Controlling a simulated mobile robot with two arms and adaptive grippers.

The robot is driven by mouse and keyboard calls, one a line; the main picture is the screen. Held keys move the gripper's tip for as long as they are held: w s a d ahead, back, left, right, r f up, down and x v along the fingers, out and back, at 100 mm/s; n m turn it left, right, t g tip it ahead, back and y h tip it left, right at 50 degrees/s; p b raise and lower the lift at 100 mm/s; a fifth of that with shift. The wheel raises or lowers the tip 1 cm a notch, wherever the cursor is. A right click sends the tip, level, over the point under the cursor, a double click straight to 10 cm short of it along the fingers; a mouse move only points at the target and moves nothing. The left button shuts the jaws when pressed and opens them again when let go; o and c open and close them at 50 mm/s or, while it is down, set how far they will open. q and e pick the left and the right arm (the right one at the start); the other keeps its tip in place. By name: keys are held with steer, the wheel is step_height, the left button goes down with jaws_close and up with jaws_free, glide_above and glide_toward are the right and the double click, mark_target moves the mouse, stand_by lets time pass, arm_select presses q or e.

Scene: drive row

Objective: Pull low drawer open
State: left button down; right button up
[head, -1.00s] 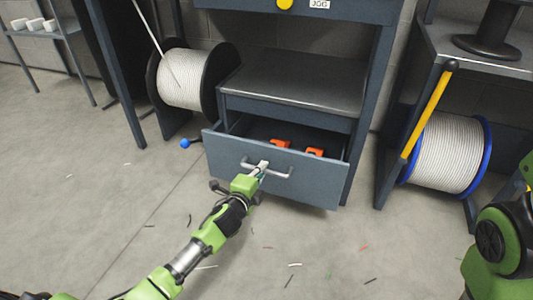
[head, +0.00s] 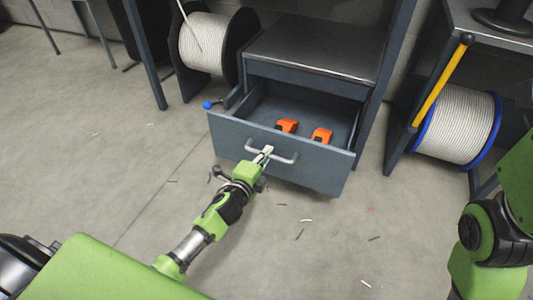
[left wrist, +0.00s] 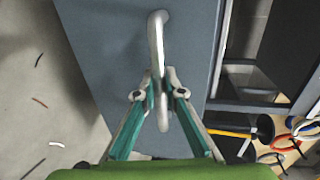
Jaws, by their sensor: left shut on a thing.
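The low drawer (head: 315,168) is grey-blue and stands well out from its cabinet in the head view, with two orange things inside. Its pale bar handle (head: 285,159) runs across the front. My left gripper (head: 264,153) is at the left part of the handle, shut on it. In the left wrist view the left gripper's fingertips (left wrist: 161,82) close around the handle (left wrist: 156,35), which stands upright in that picture. My right gripper is not in view; only part of my right arm shows at the right edge.
Orange tools (head: 321,135) lie in the drawer. A white cable spool (head: 207,43) stands behind left. Another spool (head: 457,127) with a blue rim sits on the right, beside a yellow bar (head: 440,82). The floor in front is clear except for small scraps.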

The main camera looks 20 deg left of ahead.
arm_select(q)
steer(key=c, duration=2.1)
jaws_free()
steer(key=shift+s, duration=0.1)
steer(key=v, duration=1.1)
steer(key=shift+s, duration=0.4)
